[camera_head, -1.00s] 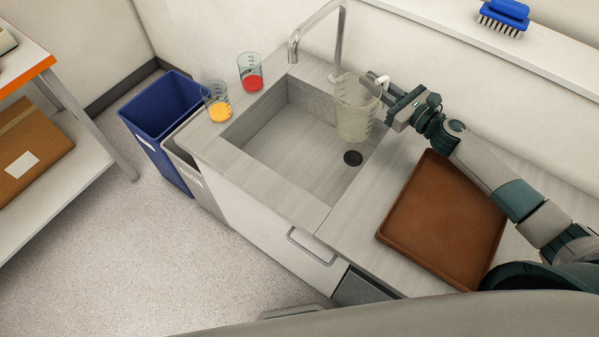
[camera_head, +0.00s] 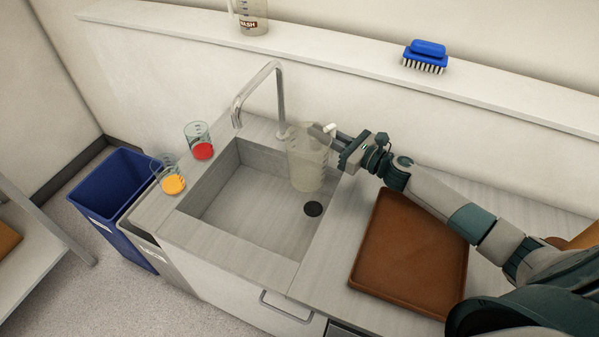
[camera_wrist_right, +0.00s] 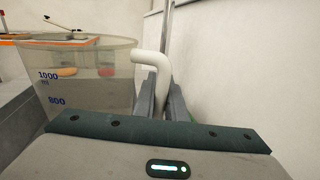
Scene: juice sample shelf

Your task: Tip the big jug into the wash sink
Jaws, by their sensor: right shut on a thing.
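The big jug (camera_head: 308,168) is a clear, graduated pitcher with a pale handle. My right gripper (camera_head: 334,134) is shut on its handle and holds it upright over the right side of the wash sink (camera_head: 240,210), near the dark drain. In the right wrist view the jug (camera_wrist_right: 85,85) is at the left with marks 1000 and 800, and its white handle (camera_wrist_right: 150,62) runs between the fingers of the gripper (camera_wrist_right: 160,100). The jug looks empty or nearly so. My left gripper is out of view.
A tap (camera_head: 262,80) rises behind. A brown tray (camera_head: 410,255) lies right. The ledge holds a blue brush (camera_head: 427,50) and a WASH jug (camera_head: 250,15). Bins stand left.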

